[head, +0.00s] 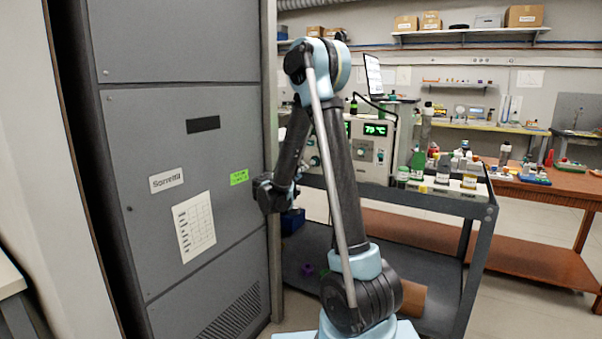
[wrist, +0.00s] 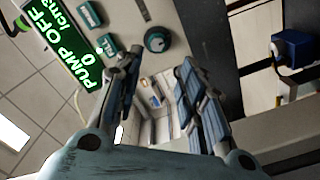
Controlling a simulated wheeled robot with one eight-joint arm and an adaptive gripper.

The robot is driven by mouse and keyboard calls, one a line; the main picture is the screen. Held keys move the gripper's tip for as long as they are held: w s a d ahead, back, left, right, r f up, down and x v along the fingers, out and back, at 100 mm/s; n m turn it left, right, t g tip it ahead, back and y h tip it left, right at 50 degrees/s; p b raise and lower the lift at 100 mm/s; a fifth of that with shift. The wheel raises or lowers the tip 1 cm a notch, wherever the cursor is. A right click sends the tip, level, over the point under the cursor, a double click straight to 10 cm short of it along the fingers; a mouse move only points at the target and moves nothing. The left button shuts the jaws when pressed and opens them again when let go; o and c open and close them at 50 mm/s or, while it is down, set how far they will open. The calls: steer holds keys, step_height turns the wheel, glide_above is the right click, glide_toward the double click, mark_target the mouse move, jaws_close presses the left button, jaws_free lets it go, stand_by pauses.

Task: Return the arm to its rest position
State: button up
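My arm (head: 338,170) rises in the middle of the head view, bends at a raised elbow and comes down toward the tall grey cabinet. My gripper is not clearly visible there. In the wrist view my gripper (wrist: 158,95) has its two dark fingers spread apart with nothing held between them. Beyond the fingers is a light-coloured recess with small items that I cannot make out. A panel (wrist: 185,35) with a knob (wrist: 157,40) and a green display (wrist: 65,35) reading "PUMP OFF" and 0 lies close ahead of the fingers.
The grey cabinet (head: 190,110) stands close on the left. A cart (head: 430,199) on the right bears an instrument (head: 376,150) reading about 79 °C and several bottles (head: 443,168). A blue container (wrist: 297,48) shows at the right of the wrist view. Floor at the lower right is clear.

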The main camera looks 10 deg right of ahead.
steer(key=shift+s, duration=0.1)
steer(key=s+d+f+m+g+y, duration=0.15)
steer(key=s+d+g, duration=0.25)
steer(key=s+d, duration=0.5)
steer(key=s+d+f+m+g+y, duration=0.15)
steer(key=s+d+g, duration=0.3)
steer(key=s, duration=0.85)
steer(key=s+a+f+g+y, duration=0.1)
steer(key=s+a+f+y, duration=0.1)
steer(key=s, duration=0.6)
steer(key=s+a+f+g+y, duration=0.1)
steer(key=s+a+f+y, duration=0.1)
steer(key=s, duration=0.6)
steer(key=s+a+f+g+y, duration=0.2)
steer(key=s+f, duration=0.4)
steer(key=s, duration=0.3)
steer(key=shift+a+y, duration=0.3)
steer(key=shift+y, duration=0.5)
steer(key=shift+f, duration=0.1)
steer(key=shift+w+f, duration=0.2)
steer(key=shift+w, duration=0.25)
